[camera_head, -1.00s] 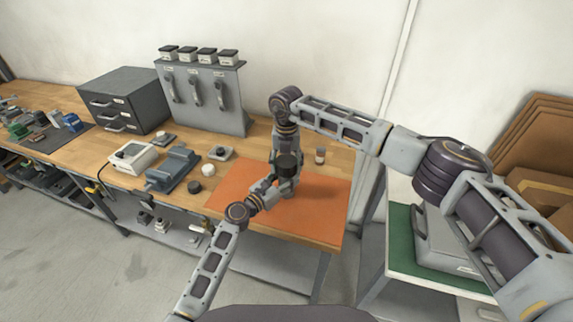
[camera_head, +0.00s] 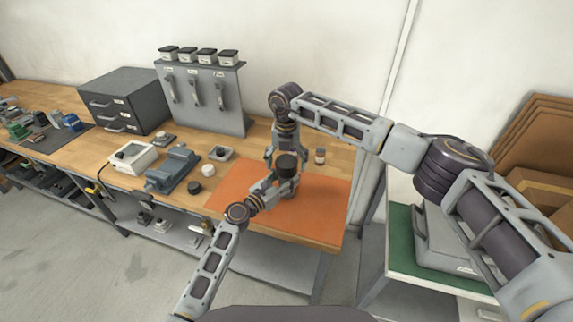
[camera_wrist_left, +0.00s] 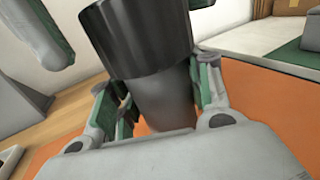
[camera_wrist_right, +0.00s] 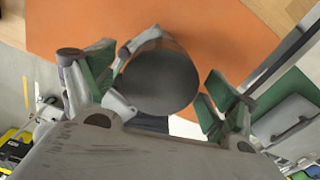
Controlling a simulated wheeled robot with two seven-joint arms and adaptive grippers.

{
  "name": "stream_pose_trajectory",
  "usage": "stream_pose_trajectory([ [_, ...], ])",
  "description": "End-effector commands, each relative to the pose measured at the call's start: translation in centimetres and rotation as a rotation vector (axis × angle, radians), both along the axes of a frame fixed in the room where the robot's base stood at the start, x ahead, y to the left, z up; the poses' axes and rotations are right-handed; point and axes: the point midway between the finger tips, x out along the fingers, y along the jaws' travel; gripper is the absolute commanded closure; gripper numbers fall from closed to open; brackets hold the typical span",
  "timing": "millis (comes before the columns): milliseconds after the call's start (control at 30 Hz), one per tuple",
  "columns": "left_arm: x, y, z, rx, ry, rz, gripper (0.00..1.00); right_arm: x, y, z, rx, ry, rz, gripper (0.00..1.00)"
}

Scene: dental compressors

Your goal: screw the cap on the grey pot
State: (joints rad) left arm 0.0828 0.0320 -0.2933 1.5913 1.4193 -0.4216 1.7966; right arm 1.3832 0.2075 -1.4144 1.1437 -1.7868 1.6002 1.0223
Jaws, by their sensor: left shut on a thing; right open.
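The grey pot (camera_head: 285,188) stands on the orange mat (camera_head: 320,205), and its grey side also shows in the left wrist view (camera_wrist_left: 163,100). A black cap (camera_head: 287,166) sits on top of the pot; it looks level in the head view. My left gripper (camera_wrist_left: 150,95) is shut on the pot's side from the left. My right gripper (camera_wrist_right: 158,85) is open, pointing down over the cap, with its fingers apart on either side. The cap's dark round top (camera_wrist_right: 157,82) shows between them, with gaps. The thread under the cap is hidden.
A small jar (camera_head: 320,156) stands just right of the right gripper. A white round piece (camera_head: 208,170), a black round piece (camera_head: 194,187) and a grey vise (camera_head: 173,170) are left of the mat. The mat's right side is clear.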

Motion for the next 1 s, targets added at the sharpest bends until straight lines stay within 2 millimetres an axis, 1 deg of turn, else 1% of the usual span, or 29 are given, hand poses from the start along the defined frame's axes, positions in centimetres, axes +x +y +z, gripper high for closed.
stream_pose_trajectory([
  [167, 0.0, 0.1, 0.0, 0.001, -0.001, 0.001, 1.0, 0.0, 0.0, 2.0, 0.001, -0.001, 0.0, 0.13],
  [600, 0.1, 0.1, 0.0, 0.001, -0.001, 0.002, 1.0, 0.0, 0.0, 8.5, 0.0, -0.002, -0.001, 0.13],
  [700, 0.1, 0.1, 0.0, 0.002, -0.001, 0.003, 1.0, 0.1, 0.0, 9.6, 0.001, -0.001, -0.001, 0.13],
  [833, 0.1, 0.1, 0.0, 0.002, -0.001, 0.003, 1.0, 0.1, 0.0, 10.6, 0.0, -0.001, -0.001, 0.13],
  [1000, 0.1, 0.1, 0.0, 0.002, -0.001, 0.003, 1.0, 0.0, 0.0, 11.0, 0.0, 0.0, -0.001, 0.13],
])
